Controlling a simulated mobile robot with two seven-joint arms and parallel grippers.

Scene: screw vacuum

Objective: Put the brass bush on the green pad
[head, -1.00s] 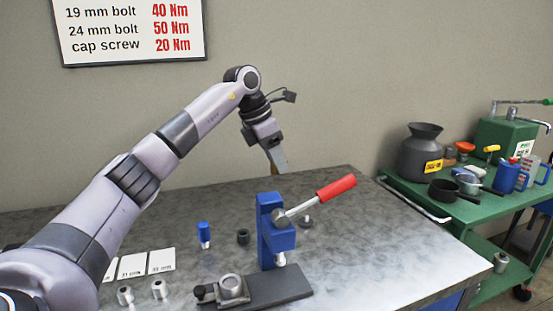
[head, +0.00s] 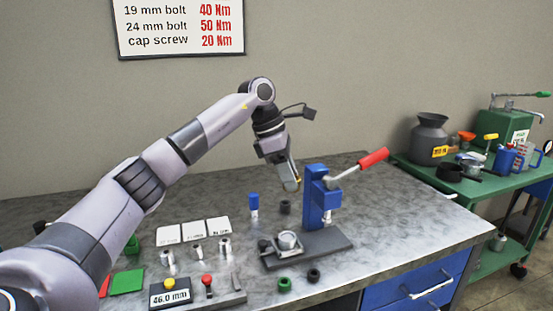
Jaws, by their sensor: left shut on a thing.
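My left gripper (head: 290,184) is in the air behind the blue press, above the back of the bench. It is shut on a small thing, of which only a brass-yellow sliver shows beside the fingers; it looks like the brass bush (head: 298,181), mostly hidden. The green pad (head: 127,281) lies flat at the front left of the bench, beside my left arm, far from the gripper. Its visible top is bare. My right gripper is not in view.
The blue press (head: 319,203) with a red handle (head: 373,158) stands near the gripper. Steel bushes (head: 198,252), white cards (head: 194,230), a blue-topped piece (head: 253,201) and a gauge (head: 170,294) lie between it and the pad. A red pad (head: 104,286) adjoins the green one.

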